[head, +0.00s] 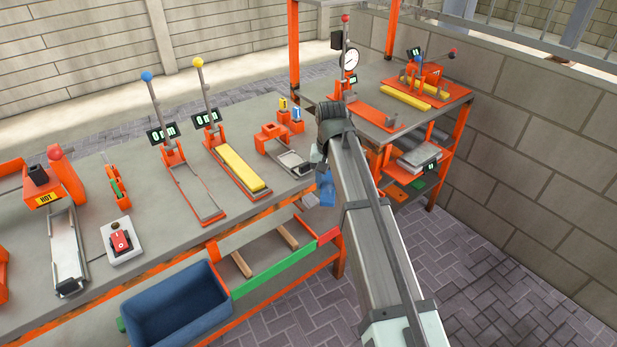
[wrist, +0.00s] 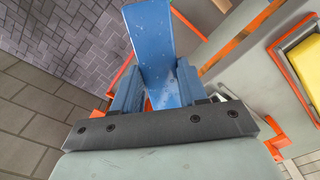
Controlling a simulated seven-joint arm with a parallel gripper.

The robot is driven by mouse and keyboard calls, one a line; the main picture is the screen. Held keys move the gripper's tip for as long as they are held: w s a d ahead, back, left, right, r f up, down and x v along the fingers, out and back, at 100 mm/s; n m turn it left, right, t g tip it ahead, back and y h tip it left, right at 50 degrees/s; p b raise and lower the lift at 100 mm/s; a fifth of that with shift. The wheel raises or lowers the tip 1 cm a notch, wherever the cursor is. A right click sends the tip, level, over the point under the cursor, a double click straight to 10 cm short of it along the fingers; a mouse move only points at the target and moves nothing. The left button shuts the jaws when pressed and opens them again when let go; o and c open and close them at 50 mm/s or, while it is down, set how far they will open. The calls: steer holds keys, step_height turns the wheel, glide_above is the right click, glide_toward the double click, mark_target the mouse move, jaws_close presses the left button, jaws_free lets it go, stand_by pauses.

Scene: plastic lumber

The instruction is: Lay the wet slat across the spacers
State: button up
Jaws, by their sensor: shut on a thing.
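A blue slat (wrist: 150,40) with small pale specks, perhaps drops, sits between the two fingers of my gripper (wrist: 160,88) in the wrist view. My gripper is shut on it. In the head view the slat (head: 326,190) shows only as a short blue piece beside my arm, and my arm hides most of the gripper. Two wooden spacers, one on the left (head: 241,264) and one on the right (head: 287,236), lie apart on the low rack (head: 290,262) with a green and red front rail. Nothing lies on them. The slat is to the right of and above the rack.
A blue bin (head: 178,305) stands left of the rack. The bench (head: 135,180) behind holds a press with a yellow slat (head: 241,168), an empty mould (head: 197,193) and a red switch (head: 121,240). A shelf unit (head: 400,105) and block wall (head: 540,150) stand at right.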

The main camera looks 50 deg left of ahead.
steer(key=shift+w+d+f+m, duration=0.2)
steer(key=shift+w+d+m, duration=0.15)
steer(key=shift+d, duration=0.4)
steer(key=shift+d+f+m, duration=0.15)
steer(key=shift+m, duration=0.1)
steer(key=s+a+f+m, duration=0.2)
steer(key=s, duration=0.6)
steer(key=s+a+f+m, duration=0.1)
steer(key=s+a+m, duration=0.15)
steer(key=s, duration=0.45)
steer(key=m, duration=0.4)
glide_above(244, 261)
step_height(244, 261, down, 2)
steer(key=shift+f, duration=4.35)
steer(key=shift+f, duration=0.7)
steer(key=o, duration=1.3)
